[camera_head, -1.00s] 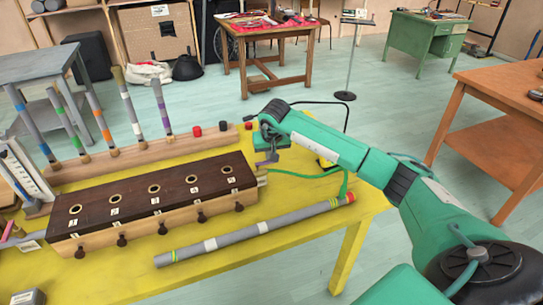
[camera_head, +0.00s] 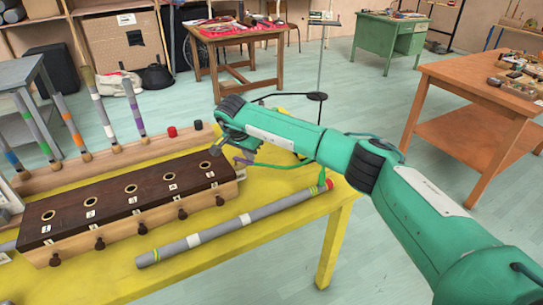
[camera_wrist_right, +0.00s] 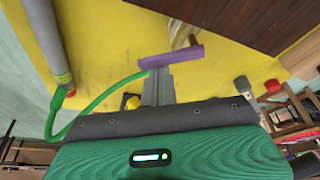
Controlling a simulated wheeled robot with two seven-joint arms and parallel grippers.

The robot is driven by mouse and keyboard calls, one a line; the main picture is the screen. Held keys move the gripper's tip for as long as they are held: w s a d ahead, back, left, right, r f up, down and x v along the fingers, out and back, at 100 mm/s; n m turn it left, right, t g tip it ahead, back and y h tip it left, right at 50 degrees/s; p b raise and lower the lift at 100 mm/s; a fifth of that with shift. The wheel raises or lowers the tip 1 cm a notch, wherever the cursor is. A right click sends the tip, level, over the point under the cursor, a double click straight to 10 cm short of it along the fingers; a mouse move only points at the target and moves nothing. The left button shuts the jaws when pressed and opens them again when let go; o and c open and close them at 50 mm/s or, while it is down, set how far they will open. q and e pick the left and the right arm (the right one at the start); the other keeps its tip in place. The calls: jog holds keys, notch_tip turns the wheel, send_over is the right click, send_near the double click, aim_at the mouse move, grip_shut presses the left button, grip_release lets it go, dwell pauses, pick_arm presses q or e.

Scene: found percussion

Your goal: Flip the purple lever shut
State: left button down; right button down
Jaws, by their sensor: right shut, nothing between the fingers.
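The purple lever (camera_head: 243,160) is at the right end of the long dark-topped wooden box (camera_head: 130,193). In the right wrist view the lever (camera_wrist_right: 170,57) shows as a purple bar across the fingertips, with a pale metallic piece behind it. My right gripper (camera_head: 236,150) is shut and empty at the lever. In the right wrist view its grey fingers (camera_wrist_right: 160,78) reach the lever's near side; whether they touch it I cannot tell. In the head view my arm and gripper partly hide the lever. My left gripper is not in view.
The box stands on a yellow table (camera_head: 250,240). A grey tube (camera_head: 225,227) lies in front, with a green cable (camera_wrist_right: 85,103) near it.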

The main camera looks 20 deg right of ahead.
jog(key=shift+s+a+m, duration=0.25)
jog(key=shift+s+m, duration=0.05)
jog(key=shift+m, duration=0.6)
jog(key=shift+s+a+m+g+h, duration=0.3)
jog(key=shift+m+g, duration=0.2)
jog(key=shift+m, duration=0.4)
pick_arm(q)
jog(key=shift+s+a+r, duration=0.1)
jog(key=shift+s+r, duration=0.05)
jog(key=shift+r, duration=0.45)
pick_arm(e)
jog(key=shift+w+f, duration=0.1)
jog(key=shift+w+a+b, duration=0.35)
jog(key=shift+w+b, duration=0.35)
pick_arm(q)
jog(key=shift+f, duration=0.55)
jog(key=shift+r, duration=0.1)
